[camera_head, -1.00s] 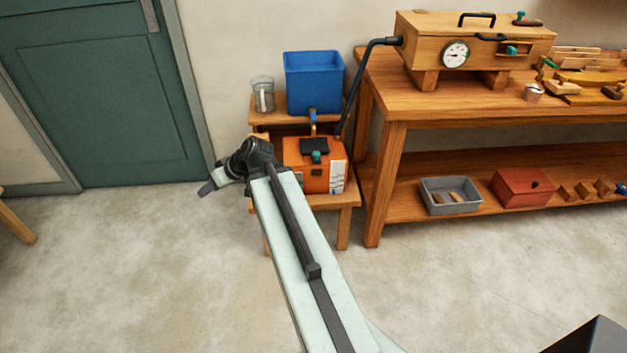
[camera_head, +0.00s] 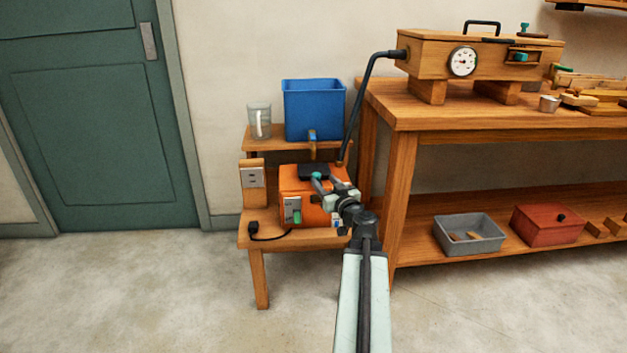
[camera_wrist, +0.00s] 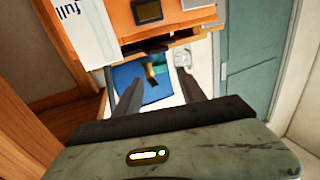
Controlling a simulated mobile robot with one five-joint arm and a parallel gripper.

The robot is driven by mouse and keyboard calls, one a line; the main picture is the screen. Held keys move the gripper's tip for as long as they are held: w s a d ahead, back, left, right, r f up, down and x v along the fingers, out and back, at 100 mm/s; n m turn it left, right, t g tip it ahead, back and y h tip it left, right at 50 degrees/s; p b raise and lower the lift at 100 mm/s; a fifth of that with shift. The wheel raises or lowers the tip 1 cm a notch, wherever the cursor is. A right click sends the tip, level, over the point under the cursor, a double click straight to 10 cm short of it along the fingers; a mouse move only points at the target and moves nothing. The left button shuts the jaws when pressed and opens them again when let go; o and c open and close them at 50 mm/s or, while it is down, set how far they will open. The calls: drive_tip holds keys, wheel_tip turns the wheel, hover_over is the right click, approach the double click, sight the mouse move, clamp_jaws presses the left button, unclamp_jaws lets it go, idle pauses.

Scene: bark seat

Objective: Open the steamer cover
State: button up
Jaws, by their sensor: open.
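The steamer (camera_head: 290,183) is an orange box on the lower step of a wooden stand. Its dark cover (camera_head: 313,169) lies on top and looks shut, with a teal knob (camera_head: 316,176) at its front edge. My gripper (camera_head: 326,189) is open and empty in front of the steamer, near the knob; I cannot tell whether it touches. My arm hides the steamer's right front. In the wrist view my open fingers (camera_wrist: 158,92) have nothing between them. The steamer (camera_wrist: 185,12) shows at the top, with a dark square and a white label.
A blue bin (camera_head: 314,108) with a tap and a clear jug (camera_head: 259,121) stand on the upper step. A socket post (camera_head: 253,176) and a loose plug (camera_head: 253,229) are left of the steamer. A black hose (camera_head: 358,105) rises to the wooden box (camera_head: 430,55). The workbench leg (camera_head: 399,190) is close on the right.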

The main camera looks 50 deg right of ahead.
sight(318, 176)
drive_tip(key=x, duration=0.7)
drive_tip(key=shift+a, duration=0.1)
drive_tip(key=shift+s, duration=0.1)
clamp_jaws()
idle(1.0)
